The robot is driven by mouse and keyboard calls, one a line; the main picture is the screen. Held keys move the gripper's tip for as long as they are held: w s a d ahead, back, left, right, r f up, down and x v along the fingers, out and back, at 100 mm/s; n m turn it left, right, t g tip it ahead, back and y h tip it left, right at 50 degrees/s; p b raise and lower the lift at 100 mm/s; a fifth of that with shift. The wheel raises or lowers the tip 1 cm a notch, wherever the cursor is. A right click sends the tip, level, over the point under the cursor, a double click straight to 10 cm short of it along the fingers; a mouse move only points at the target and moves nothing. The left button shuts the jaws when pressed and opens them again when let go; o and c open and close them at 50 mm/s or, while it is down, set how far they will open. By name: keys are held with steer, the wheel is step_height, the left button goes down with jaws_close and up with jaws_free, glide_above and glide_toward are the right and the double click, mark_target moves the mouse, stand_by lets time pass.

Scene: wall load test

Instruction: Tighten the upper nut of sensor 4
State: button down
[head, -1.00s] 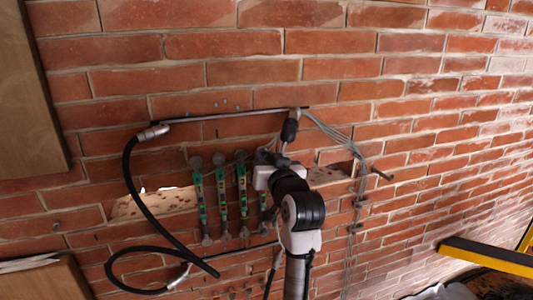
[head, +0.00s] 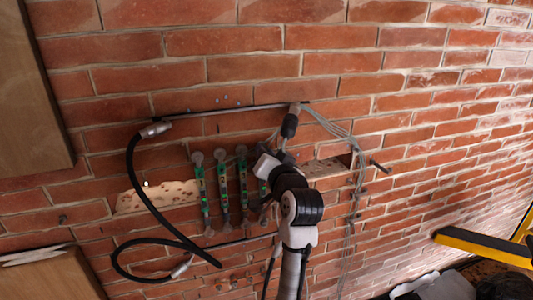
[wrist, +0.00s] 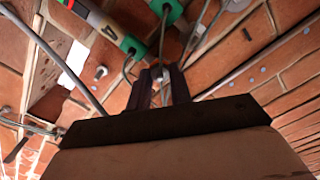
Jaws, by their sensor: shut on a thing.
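Several green sensor strips hang side by side on the brick wall in the head view, with round grey nuts at the upper ends of the left three (head: 219,155). Sensor 4 (head: 263,187) is the rightmost strip. My wrist covers its upper end in the head view. My gripper (wrist: 160,75) is shut on a small grey piece, which looks like the upper nut (wrist: 157,73) of sensor 4. Its fingers hide most of it. Green sensor ends (wrist: 135,45) with thin grey cables show just beyond the fingers in the wrist view.
A dark horizontal rod (head: 225,111) runs above the sensors. A black cable (head: 135,190) loops at their left, and a black connector (head: 290,126) hangs close above my wrist. Grey wires (head: 357,190) run down at the right.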

steer(key=c, duration=1.3)
jaws_free()
steer(key=shift+o, duration=0.2)
steer(key=b+v, duration=0.3)
steer(key=v, duration=1.1)
